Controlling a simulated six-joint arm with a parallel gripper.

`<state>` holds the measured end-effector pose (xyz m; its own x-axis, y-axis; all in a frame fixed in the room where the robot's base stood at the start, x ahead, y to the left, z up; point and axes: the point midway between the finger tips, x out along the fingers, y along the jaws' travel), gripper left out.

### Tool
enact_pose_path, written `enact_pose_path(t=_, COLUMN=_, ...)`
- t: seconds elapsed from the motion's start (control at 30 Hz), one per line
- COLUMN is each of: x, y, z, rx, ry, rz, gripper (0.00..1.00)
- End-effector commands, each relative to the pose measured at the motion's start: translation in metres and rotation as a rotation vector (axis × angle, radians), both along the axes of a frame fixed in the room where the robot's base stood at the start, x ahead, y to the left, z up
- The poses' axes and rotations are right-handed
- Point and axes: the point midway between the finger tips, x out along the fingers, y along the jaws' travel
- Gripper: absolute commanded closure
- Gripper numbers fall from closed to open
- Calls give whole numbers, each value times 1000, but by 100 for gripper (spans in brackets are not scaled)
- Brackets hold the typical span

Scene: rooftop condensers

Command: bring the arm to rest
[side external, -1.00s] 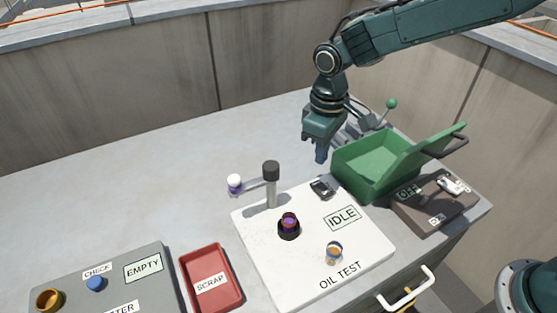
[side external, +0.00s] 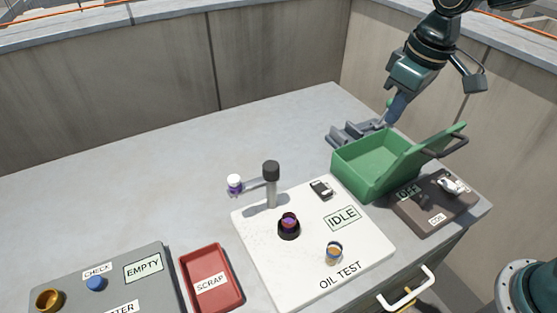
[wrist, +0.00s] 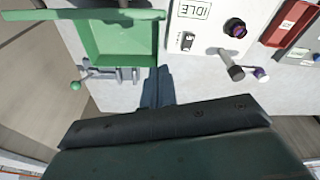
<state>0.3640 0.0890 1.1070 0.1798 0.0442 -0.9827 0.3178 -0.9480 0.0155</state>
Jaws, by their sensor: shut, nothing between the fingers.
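My gripper (side external: 390,116) is at the upper right in the side external view, above the grey slotted rack behind the green box. Its fingers are shut with nothing between them. In the wrist view the fingers (wrist: 158,90) point toward the table near the green box. No object hangs from the gripper.
The open green box (side external: 372,172) stands close below my gripper, its lid tilted back. Beside it are the grey rack (side external: 350,133) and a dark panel (side external: 425,212) with a switch. The white oil test board (side external: 290,262), red scrap tray (side external: 208,285) and grey panel (side external: 140,290) lie leftward.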

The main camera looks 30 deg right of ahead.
Motion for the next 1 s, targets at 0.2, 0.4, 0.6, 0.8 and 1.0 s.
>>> enact_pose_path(t=0.2, x=-39, y=-28, z=26, rx=18, ry=-67, rz=-70, gripper=100)
enact_pose_path(t=0.4, x=-75, y=-48, z=40, rx=33, ry=-124, rz=-132, gripper=100)
enact_pose_path(t=0.6, x=-113, y=-65, z=47, rx=45, ry=-181, rz=-193, gripper=100)
enact_pose_path(t=0.8, x=-149, y=-79, z=46, rx=55, ry=-239, rz=-254, gripper=100)
enact_pose_path(t=1.0, x=-175, y=-87, z=41, rx=62, ry=-283, rz=-300, gripper=100)
